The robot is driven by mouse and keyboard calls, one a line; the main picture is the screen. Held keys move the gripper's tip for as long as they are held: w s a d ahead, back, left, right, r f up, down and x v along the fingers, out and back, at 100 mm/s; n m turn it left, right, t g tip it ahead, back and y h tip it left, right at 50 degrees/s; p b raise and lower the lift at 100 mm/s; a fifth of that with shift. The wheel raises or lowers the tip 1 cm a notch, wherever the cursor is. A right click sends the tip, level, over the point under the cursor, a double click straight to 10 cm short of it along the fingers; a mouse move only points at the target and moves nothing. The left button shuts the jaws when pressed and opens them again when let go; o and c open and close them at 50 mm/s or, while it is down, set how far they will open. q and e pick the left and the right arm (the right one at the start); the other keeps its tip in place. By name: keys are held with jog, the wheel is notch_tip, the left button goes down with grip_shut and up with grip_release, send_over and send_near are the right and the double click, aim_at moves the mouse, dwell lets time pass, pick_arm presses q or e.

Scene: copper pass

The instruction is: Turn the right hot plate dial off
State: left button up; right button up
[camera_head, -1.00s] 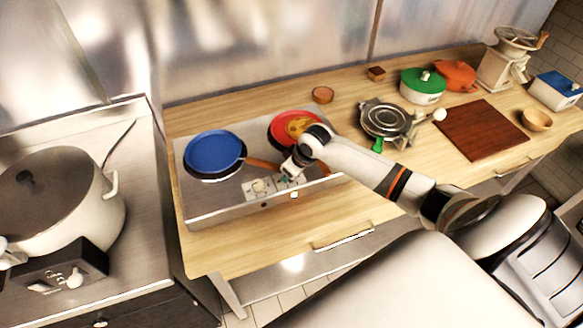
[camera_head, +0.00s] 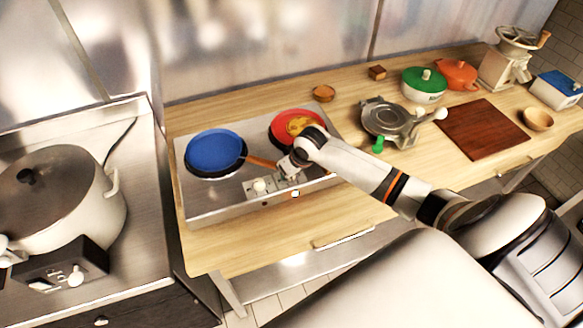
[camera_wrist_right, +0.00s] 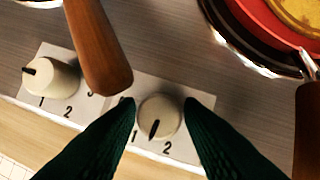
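The hot plate (camera_head: 205,205) stands on the wooden counter, its two dials on its front part. The right dial (camera_wrist_right: 159,115) is a round cream knob on a white numbered plate. Its black pointer points down and slightly left, between the marks 1 and 2. My right gripper (camera_wrist_right: 159,122) has one dark finger on each side of this dial; thin gaps seem to show, so I see no firm grip. In the head view my right gripper (camera_head: 291,170) hides most of this dial. The left dial (camera_wrist_right: 52,78) has its pointer to the left. My left gripper is not in view.
A blue pan (camera_head: 214,152) sits on the left burner; its wooden handle (camera_wrist_right: 98,50) reaches close to my right gripper's left finger. A red pan (camera_head: 284,122) with food sits on the right burner. A large pot (camera_head: 60,205) stands on the stove at left.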

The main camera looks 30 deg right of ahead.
jog(key=o, duration=0.3)
jog(key=b+v, duration=0.3)
jog(key=v, duration=0.9)
